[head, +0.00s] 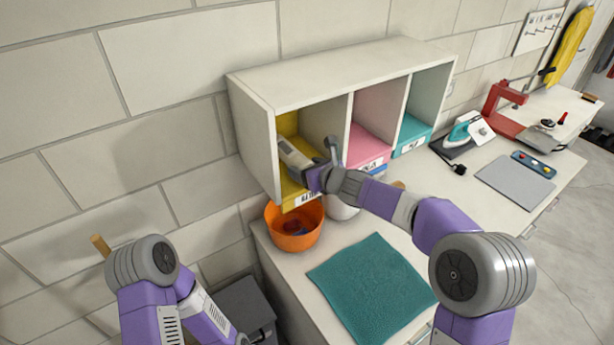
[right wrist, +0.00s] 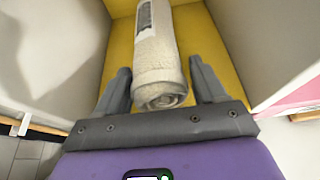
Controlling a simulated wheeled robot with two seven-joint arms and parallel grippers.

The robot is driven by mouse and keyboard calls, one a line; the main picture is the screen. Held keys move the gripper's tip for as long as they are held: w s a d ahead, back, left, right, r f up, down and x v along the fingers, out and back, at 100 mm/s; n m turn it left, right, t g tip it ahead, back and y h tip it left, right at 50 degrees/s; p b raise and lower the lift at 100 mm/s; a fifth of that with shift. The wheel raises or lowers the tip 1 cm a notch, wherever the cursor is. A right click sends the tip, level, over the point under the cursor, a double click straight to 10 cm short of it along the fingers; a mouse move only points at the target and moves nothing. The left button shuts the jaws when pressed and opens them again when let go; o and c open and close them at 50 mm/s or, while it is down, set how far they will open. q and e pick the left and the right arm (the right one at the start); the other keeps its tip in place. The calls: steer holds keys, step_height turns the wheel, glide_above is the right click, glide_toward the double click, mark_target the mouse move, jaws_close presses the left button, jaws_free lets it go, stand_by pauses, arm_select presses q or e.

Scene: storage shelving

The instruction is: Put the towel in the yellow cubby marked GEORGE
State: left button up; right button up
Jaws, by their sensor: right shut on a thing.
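A rolled cream towel (head: 293,154) lies inside the yellow cubby (head: 287,124), the leftmost compartment of the white shelf unit. In the right wrist view the towel (right wrist: 157,60) points lengthwise into the cubby, its spiral end facing me, with a printed tag on top. My right gripper (head: 318,168) reaches into the cubby mouth. The yellow cubby's front label (head: 306,197) is partly hidden by my arm and cannot be read. My left arm shows at lower left, its gripper out of frame.
Pink (head: 366,147) and teal (head: 411,135) cubbies stand to the right, separated by white dividers. An orange bowl (head: 294,226) is below the yellow cubby, with a white container beside it. A teal mat (head: 372,287) lies on the counter. An iron (head: 464,128) stands farther right.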

steer(key=shift+f, duration=0.35)
steer(key=o, duration=1.2)
steer(key=shift+s+d+r, duration=0.3)
steer(key=shift+s, duration=0.05)
steer(key=v, duration=1.1)
steer(key=shift+f+p, duration=0.1)
steer(key=shift+p, duration=0.2)
